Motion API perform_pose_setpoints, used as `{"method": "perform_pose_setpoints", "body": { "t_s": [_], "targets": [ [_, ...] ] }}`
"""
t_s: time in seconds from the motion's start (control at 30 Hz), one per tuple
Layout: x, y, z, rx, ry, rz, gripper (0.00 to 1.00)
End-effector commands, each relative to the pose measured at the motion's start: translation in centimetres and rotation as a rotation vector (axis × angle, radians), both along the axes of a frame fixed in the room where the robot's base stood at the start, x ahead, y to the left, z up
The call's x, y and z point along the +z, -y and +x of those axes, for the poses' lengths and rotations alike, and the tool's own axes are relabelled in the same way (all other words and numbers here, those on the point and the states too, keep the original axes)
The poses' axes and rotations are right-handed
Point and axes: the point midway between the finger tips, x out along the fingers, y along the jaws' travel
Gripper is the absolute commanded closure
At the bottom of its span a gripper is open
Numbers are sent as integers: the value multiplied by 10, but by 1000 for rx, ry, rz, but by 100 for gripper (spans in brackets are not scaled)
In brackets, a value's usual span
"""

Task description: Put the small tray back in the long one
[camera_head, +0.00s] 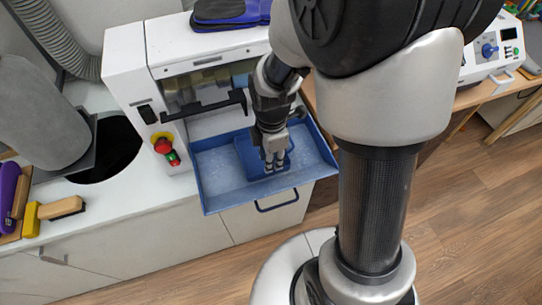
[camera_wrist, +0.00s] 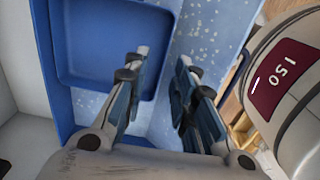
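The long blue tray (camera_head: 215,178) sticks out from the front of the white machine, with pale specks on its floor. The small blue tray (camera_head: 247,158) lies inside it near the middle, partly hidden by my gripper (camera_head: 273,166). In the wrist view the small tray (camera_wrist: 108,45) fills the upper left, and the speckled floor of the long tray (camera_wrist: 205,30) shows to its right. My gripper (camera_wrist: 162,62) points down at the small tray's right side wall. Its two fingers are apart with a clear gap between them, and the wall lies in that gap. I cannot tell whether a finger touches it.
The white machine (camera_head: 122,60) has a black handle bar and a red emergency button (camera_head: 166,148) close to the long tray's left. Open floor lies at the lower right.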

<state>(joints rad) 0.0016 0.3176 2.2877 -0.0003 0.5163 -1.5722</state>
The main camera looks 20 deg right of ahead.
Motion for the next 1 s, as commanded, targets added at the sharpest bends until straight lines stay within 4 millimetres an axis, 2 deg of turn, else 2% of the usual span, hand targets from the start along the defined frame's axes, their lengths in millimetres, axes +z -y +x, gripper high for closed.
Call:
{"method": "perform_pose_setpoints", "body": {
  "t_s": [0.27,0.37,0.7,0.83,1.0],
  "targets": [
    [8,0,0,0,1,0,75],
    [23,0,1,0,5,0,75],
    [99,0,-1,0,5,0,75],
    [118,0,-1,0,4,0,75],
    [132,0,-3,-9,4,0,75]
  ]
}}
